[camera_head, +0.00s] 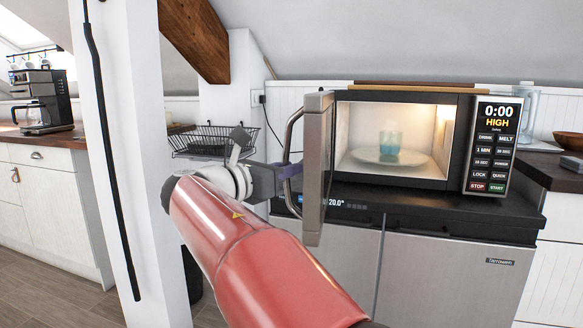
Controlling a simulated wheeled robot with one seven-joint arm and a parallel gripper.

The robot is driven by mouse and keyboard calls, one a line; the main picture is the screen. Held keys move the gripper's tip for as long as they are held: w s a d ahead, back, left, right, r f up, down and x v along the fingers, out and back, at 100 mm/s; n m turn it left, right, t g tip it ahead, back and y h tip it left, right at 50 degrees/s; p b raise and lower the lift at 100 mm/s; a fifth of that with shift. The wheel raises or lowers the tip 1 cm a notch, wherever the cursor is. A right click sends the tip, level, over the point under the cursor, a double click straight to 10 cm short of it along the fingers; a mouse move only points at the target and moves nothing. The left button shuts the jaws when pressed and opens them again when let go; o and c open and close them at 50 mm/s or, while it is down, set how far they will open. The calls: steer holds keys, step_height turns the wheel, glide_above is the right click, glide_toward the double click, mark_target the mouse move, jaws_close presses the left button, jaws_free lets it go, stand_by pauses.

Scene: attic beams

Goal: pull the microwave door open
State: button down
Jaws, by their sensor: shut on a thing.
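The microwave (409,97) stands on a black-topped appliance, its lit inside showing. Its door (318,165) is swung wide open at the left side, seen nearly edge-on. The door's curved metal handle (291,135) faces left. My gripper (287,172) is shut on the handle at its lower half; my red arm comes up from the bottom and hides part of the area below. Inside, a teal cup (390,141) stands on a round white plate (370,156). The control panel (492,145) at the right reads 0:00 and HIGH.
A black wire rack (213,142) stands behind my gripper at the left. A white post (133,160) with a black cable rises left of my arm. A coffee maker (42,98) is far left, and a wooden bowl (569,140) at the right edge.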

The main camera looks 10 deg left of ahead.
steer(key=shift+a, duration=0.2)
steer(key=c, duration=1.4)
jaws_free()
steer(key=v, duration=0.7)
steer(key=shift+s+a, duration=0.25)
steer(key=shift+s, duration=0.05)
